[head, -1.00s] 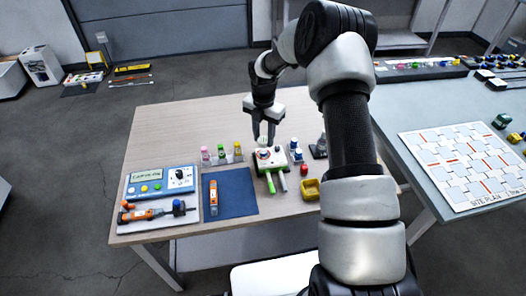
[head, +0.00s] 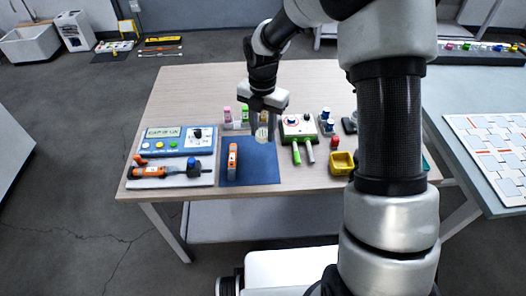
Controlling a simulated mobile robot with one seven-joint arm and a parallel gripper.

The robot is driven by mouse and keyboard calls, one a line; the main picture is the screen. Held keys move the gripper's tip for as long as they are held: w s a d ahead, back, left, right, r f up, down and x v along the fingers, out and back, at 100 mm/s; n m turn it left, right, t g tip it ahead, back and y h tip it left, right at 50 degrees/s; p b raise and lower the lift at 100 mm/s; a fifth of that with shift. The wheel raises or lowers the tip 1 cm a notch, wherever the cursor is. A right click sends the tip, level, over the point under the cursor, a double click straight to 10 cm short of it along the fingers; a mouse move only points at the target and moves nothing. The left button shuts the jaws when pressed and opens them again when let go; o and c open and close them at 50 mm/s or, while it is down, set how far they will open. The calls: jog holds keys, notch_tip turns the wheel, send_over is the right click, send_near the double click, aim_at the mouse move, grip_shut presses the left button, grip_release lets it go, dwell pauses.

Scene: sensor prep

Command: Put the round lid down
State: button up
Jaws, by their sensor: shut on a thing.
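My gripper (head: 262,128) points down over the back right part of the blue mat (head: 262,173). It is shut on a small pale round lid (head: 262,135), which shows between and below the fingertips. The lid appears to be above the mat, though its exact height is hard to tell.
A blue panel with a display (head: 165,142) and a tray with an orange driver (head: 160,173) are at left. A yellow bin (head: 342,163) and red item (head: 334,142) are at right. The mat's front right is clear.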

aim_at(263, 152)
jog(key=shift+f+b, duration=0.6)
jog(key=shift+f, duration=2.7)
jog(key=shift+f, duration=0.1)
jog(key=shift+f, duration=0.1)
jog(key=o, duration=0.8)
